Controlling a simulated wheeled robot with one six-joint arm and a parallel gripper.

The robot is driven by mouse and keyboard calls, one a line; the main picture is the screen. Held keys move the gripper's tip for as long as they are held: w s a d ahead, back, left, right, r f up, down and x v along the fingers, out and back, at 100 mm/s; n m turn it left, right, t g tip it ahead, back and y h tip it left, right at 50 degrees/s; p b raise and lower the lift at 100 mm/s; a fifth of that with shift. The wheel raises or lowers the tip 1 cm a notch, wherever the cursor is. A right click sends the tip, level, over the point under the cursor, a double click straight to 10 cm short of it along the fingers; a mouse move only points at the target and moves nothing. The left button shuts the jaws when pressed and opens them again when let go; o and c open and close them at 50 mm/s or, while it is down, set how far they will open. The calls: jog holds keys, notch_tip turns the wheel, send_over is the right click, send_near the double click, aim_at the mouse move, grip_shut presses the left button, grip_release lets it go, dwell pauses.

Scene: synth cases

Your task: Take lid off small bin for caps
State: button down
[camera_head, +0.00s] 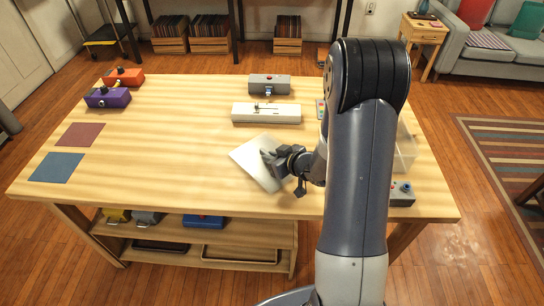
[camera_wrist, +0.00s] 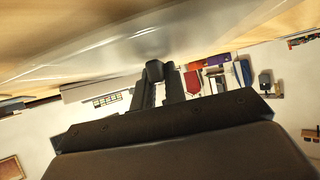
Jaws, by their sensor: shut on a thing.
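My gripper (camera_head: 272,158) is shut on a pale, translucent lid (camera_head: 250,160), holding it by its right side over the middle of the table. The lid looks tilted; I cannot tell whether its lower edge touches the tabletop. In the wrist view the lid (camera_wrist: 100,52) spreads across the upper left as a see-through sheet, by my gripper (camera_wrist: 155,75). A clear bin (camera_head: 405,150) stands at the table's right side, mostly hidden behind my arm. Its contents and its top are hard to make out.
On the wooden table (camera_head: 150,170), a white device (camera_head: 266,113) and a grey box (camera_head: 269,84) stand behind the lid. Orange (camera_head: 124,77) and purple (camera_head: 107,97) boxes stand far left, near red (camera_head: 80,135) and blue (camera_head: 57,167) mats. A dark control box (camera_head: 402,194) sits right. The left-centre is clear.

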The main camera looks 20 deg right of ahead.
jog(key=c, duration=1.4)
grip_release()
jog(key=shift+o, duration=0.2)
jog(key=p+v, duration=0.1)
jog(key=v, duration=1)
jog(key=shift+f+p, duration=0.1)
jog(key=shift+p, duration=0.25)
jog(key=b+x, duration=0.1)
jog(key=x, duration=0.9)
jog(key=shift+w+a+f+b, duration=0.15)
jog(key=shift+w+a+b, duration=0.1)
jog(key=shift+b, duration=0.15)
notch_tip(320, 180, up, 3)
jog(key=p, duration=0.3)
jog(key=shift+w, duration=0.1)
jog(key=shift+r+p, duration=1)
jog(key=shift+r, duration=0.15)
